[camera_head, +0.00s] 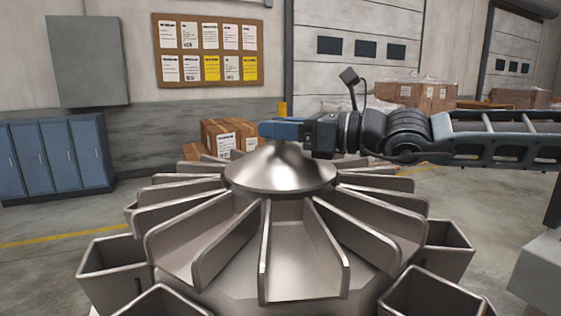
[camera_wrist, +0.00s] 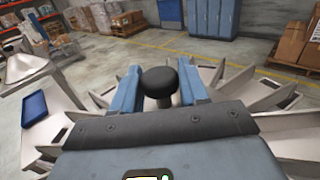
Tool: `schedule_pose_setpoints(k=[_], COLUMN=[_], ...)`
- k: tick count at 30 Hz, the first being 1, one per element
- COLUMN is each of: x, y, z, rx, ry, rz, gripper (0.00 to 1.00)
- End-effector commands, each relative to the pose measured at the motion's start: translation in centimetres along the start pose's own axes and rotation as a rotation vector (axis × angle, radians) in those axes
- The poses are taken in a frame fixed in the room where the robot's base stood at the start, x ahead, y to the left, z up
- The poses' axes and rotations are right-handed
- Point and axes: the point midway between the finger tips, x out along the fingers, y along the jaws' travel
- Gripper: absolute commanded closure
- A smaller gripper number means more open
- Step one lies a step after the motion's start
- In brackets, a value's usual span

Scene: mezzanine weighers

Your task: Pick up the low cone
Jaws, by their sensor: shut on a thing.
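The low cone (camera_head: 280,174) is a shiny metal cone at the centre of the ring of sloping metal troughs in the head view. It looks level, and I cannot tell whether its rim is touching the troughs or slightly above them. My gripper (camera_head: 272,130) reaches in from the right, over the cone's top. In the wrist view its blue fingers (camera_wrist: 158,88) stand on either side of a black round knob (camera_wrist: 159,81), and they are shut on it. The knob's lower part and the cone's body are hidden there by the gripper.
Metal troughs (camera_head: 300,250) spread around the cone, with open buckets (camera_head: 108,268) below their outer ends. Cardboard boxes (camera_head: 228,137) and blue lockers (camera_head: 55,155) stand behind. In the wrist view, a blue tray (camera_wrist: 34,107) lies on a surface at the left.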

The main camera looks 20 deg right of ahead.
Motion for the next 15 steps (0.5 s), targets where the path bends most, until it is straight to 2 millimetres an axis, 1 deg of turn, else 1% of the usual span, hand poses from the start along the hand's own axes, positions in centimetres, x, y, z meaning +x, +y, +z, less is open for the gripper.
schedule_pose_setpoints(k=[1, 2, 11, 12, 15], x=[0.00, 0.00, -0.01, -0.01, -0.01], y=[0.00, 0.00, 0.00, 0.00, 0.00], z=[0.00, 0.00, 0.00, 0.00, 0.00], rx=[0.000, 0.000, 0.000, 0.000, 0.000], ry=[0.000, 0.000, 0.000, 0.000, 0.000], rz=[0.000, 0.000, 0.000, 0.000, 0.000], gripper=[0.67, 0.70, 0.98, 1.00, 1.00])
